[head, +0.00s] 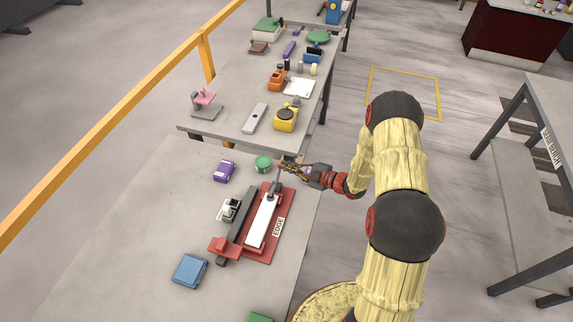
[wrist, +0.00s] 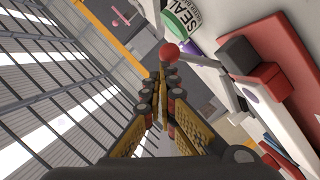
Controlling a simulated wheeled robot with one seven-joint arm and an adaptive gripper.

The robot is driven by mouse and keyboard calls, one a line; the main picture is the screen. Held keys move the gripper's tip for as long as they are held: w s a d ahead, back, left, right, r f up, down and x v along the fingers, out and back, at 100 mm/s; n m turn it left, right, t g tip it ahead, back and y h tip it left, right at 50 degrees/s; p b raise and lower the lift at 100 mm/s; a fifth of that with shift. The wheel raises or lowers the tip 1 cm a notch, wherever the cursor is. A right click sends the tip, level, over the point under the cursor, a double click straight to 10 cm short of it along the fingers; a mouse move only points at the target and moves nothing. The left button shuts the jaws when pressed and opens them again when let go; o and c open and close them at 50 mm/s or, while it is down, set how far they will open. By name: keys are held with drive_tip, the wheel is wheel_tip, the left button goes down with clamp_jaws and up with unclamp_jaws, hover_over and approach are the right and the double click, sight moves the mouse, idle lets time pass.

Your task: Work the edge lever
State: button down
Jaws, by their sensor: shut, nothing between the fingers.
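The edge device, a red base (head: 268,243) with a white bar and an "EDGE" label, lies on the stone slab (head: 150,225). Its grey lever (head: 277,177) rises at the far end, beside a dark block. In the wrist view the lever's red ball knob (wrist: 172,51) sits just past my fingertips, with a grey rod running right from it. My gripper (head: 286,167) is shut and empty, reaching in from the right at the lever's top. In the wrist view the fingertips (wrist: 168,72) appear close to the knob; I cannot tell whether they touch it.
A green round tin (head: 264,163) and a purple item (head: 224,171) lie beyond the device. A black-and-white piece (head: 230,209) and a blue box (head: 189,270) are to its left. Another table (head: 225,120) with several items stands behind. Open floor lies right of the slab.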

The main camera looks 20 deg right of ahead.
drive_tip(key=shift+w+d+f, duration=0.6)
drive_tip(key=shift+w+f, duration=0.15)
drive_tip(key=shift+w, duration=0.1)
idle(0.3)
drive_tip(key=s+d+r+p, duration=0.3)
drive_tip(key=s+d+r, duration=0.3)
drive_tip(key=s+d, duration=0.2)
drive_tip(key=shift+s, duration=0.25)
idle(0.4)
